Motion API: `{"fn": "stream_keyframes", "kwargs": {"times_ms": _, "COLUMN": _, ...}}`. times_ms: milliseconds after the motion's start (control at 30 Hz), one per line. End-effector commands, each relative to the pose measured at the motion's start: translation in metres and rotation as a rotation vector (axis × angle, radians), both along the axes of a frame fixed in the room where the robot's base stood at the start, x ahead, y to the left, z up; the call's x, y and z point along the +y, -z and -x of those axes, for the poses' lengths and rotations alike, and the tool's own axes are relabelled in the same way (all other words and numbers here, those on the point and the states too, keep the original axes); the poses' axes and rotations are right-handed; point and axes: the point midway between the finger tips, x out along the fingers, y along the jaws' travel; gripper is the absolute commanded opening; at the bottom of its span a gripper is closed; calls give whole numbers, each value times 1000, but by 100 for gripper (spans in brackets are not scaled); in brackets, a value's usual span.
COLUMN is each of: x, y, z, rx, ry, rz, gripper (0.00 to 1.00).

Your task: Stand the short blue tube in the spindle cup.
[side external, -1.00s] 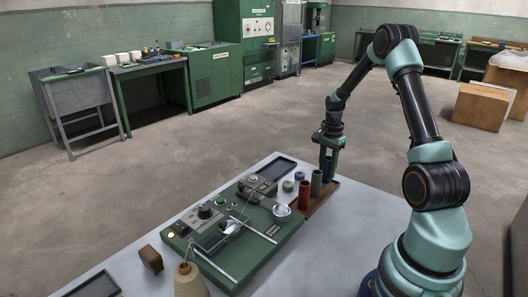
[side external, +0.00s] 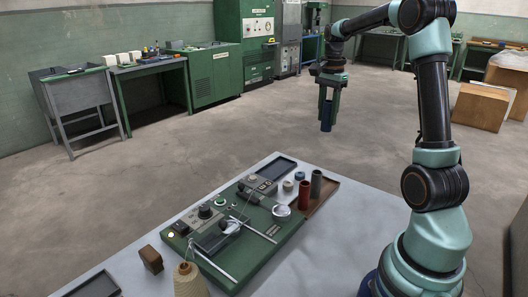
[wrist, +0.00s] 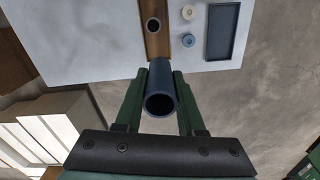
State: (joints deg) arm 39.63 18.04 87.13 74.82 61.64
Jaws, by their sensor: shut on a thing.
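The short blue tube (side external: 326,123) is held upright between the green fingers of my gripper (side external: 328,108), high above the table. In the wrist view the tube (wrist: 160,92) shows its open round end between the two fingers. A pale, shiny round cup (side external: 282,211), which looks like the spindle cup, sits on the right side of the green machine (side external: 262,248). My gripper is above and to the right of it in the side view, well apart. The cup does not show in the wrist view.
A red tube (side external: 304,196) and a grey tube (side external: 316,183) stand upright at the brown rack (side external: 328,194). A blue ring (side external: 299,176), a cream ring (side external: 288,186) and a dark tray (side external: 281,167) lie nearby. A thread cone (side external: 190,282) and brown block (side external: 151,259) stand at the front left.

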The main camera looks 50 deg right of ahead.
Motion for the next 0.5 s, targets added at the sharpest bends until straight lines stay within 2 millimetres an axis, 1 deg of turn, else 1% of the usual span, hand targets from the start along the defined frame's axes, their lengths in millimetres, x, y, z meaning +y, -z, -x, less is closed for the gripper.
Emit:
{"fn": "stream_keyframes", "kwargs": {"times_ms": 33, "x": 18, "y": -5, "z": -6, "rx": -2, "ry": -10, "rz": 1, "gripper": 0}}
{"fn": "stream_keyframes", "kwargs": {"times_ms": 67, "x": 30, "y": -7, "z": -9, "rx": -2, "ry": -12, "rz": 1, "gripper": 0}}
{"fn": "stream_keyframes", "kwargs": {"times_ms": 133, "x": 60, "y": -12, "z": -15, "rx": -3, "ry": -14, "rz": 2, "gripper": 0}}
{"fn": "stream_keyframes", "kwargs": {"times_ms": 167, "x": 73, "y": -14, "z": -17, "rx": -3, "ry": -14, "rz": 2, "gripper": 0}}
{"fn": "stream_keyframes", "kwargs": {"times_ms": 200, "x": 91, "y": -17, "z": -18, "rx": -3, "ry": -15, "rz": 2, "gripper": 0}}
{"fn": "stream_keyframes", "kwargs": {"times_ms": 267, "x": 117, "y": -20, "z": -19, "rx": -3, "ry": -14, "rz": 2, "gripper": 0}}
{"fn": "stream_keyframes", "kwargs": {"times_ms": 300, "x": 133, "y": -22, "z": -18, "rx": -3, "ry": -13, "rz": 2, "gripper": 0}}
{"fn": "stream_keyframes", "kwargs": {"times_ms": 400, "x": 169, "y": -26, "z": -14, "rx": -2, "ry": -12, "rz": 0, "gripper": 0}}
{"fn": "stream_keyframes", "kwargs": {"times_ms": 500, "x": 193, "y": -27, "z": -8, "rx": -1, "ry": -8, "rz": 0, "gripper": 0}}
